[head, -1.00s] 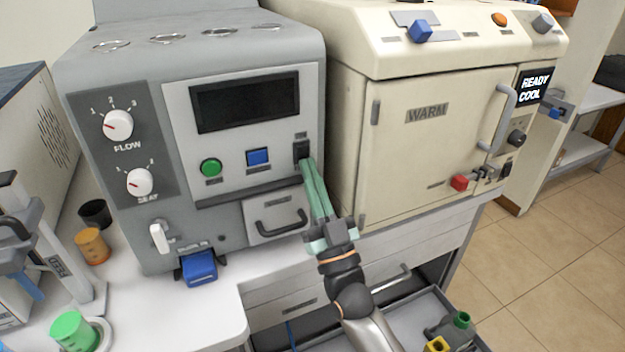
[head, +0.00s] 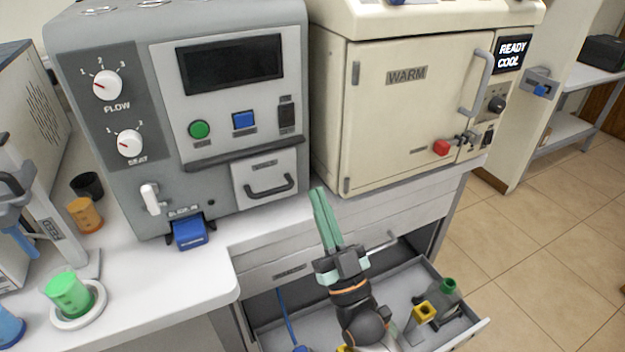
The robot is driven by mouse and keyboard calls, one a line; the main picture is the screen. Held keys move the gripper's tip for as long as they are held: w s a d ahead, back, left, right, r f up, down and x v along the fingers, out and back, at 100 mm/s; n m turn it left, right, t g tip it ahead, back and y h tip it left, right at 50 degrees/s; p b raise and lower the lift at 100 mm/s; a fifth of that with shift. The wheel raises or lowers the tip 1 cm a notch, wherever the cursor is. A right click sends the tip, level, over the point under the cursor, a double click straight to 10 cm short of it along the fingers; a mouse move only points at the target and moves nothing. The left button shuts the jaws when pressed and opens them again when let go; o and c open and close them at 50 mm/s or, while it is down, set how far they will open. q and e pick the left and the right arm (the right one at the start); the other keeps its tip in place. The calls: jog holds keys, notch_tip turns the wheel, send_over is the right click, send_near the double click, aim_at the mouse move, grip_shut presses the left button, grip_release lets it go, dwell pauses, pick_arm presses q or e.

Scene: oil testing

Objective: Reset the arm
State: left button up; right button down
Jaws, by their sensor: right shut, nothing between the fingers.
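My right gripper (head: 319,190) is shut and empty, its two green fingers together and pointing up and away. It is in front of the gap between the grey tester (head: 215,120) and the cream oven (head: 420,115), clear of the tester's black rocker switch (head: 287,115). My right arm rises from the bottom of the view, over the open drawer (head: 400,285). My left gripper is not in view.
The open drawer holds a green-topped piece (head: 447,291) and a yellow-topped piece (head: 424,312). On the counter at left stand a green beaker (head: 69,294), an orange cup (head: 85,215) and a black cup (head: 88,186). Tiled floor is free at right.

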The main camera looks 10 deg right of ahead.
jog(key=shift+s+f, duration=0.35)
jog(key=shift+f, duration=0.1)
jog(key=s+d+f+g+h+p, duration=0.1)
jog(key=s+f+g+p, duration=0.2)
jog(key=f+g, duration=0.35)
jog(key=s+f+g+p, duration=0.3)
jog(key=f, duration=0.7)
jog(key=s+d+f+g+h+p, duration=0.1)
jog(key=s+d+f+g+p, duration=0.1)
jog(key=s+f+g, duration=0.5)
jog(key=s+d+f, duration=0.1)
jog(key=s+f, duration=0.2)
jog(key=s, duration=0.2)
jog(key=shift+d+h, duration=0.25)
jog(key=shift+h, duration=0.15)
jog(key=c, duration=1.6)
grip_release()
jog(key=shift+r+p, duration=0.1)
jog(key=shift+p, duration=0.2)
